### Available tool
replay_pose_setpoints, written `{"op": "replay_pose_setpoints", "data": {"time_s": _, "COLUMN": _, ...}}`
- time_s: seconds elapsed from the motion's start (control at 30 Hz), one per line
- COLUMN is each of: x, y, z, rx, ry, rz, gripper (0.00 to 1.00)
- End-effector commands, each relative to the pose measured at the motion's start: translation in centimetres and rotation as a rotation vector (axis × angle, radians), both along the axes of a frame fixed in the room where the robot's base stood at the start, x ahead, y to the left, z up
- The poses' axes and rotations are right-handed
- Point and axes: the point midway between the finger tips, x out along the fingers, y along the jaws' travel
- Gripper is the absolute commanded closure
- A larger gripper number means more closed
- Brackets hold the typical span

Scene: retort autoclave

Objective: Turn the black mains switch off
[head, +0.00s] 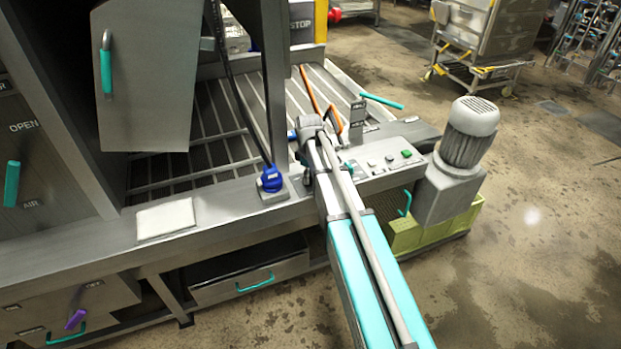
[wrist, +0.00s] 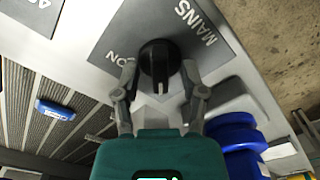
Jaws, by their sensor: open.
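The black mains switch (wrist: 160,57) is a round knob on a grey plate (wrist: 185,32) marked MAINS, in the wrist view. A lighter notch shows on the knob's edge facing my gripper. The word ON is on the plate to the left of the knob. My gripper (wrist: 160,72) is open, with one finger on each side of the knob. I cannot tell whether the fingers touch it. In the head view my arm reaches to the machine's front ledge, and I cannot make out the knob there.
A blue cylindrical part (wrist: 236,138) stands close to the right of my gripper in the wrist view. In the head view a blue plug with a black cable (head: 271,180) is left of my arm. A control panel with a green button (head: 407,153) and a motor (head: 468,135) are right.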

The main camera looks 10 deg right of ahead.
Motion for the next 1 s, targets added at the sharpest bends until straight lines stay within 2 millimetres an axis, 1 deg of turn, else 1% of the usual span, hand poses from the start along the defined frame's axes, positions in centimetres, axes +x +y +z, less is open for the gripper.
{"op": "replay_pose_setpoints", "data": {"time_s": 0.17, "x": -0.01, "y": -0.02, "z": 0.00, "rx": 0.000, "ry": 0.000, "rz": -0.015, "gripper": 0.46}}
{"op": "replay_pose_setpoints", "data": {"time_s": 0.37, "x": -0.01, "y": -0.02, "z": 0.00, "rx": 0.000, "ry": 0.000, "rz": -0.075, "gripper": 0.46}}
{"op": "replay_pose_setpoints", "data": {"time_s": 1.0, "x": -0.01, "y": -0.02, "z": 0.00, "rx": 0.000, "ry": 0.000, "rz": -0.470, "gripper": 0.46}}
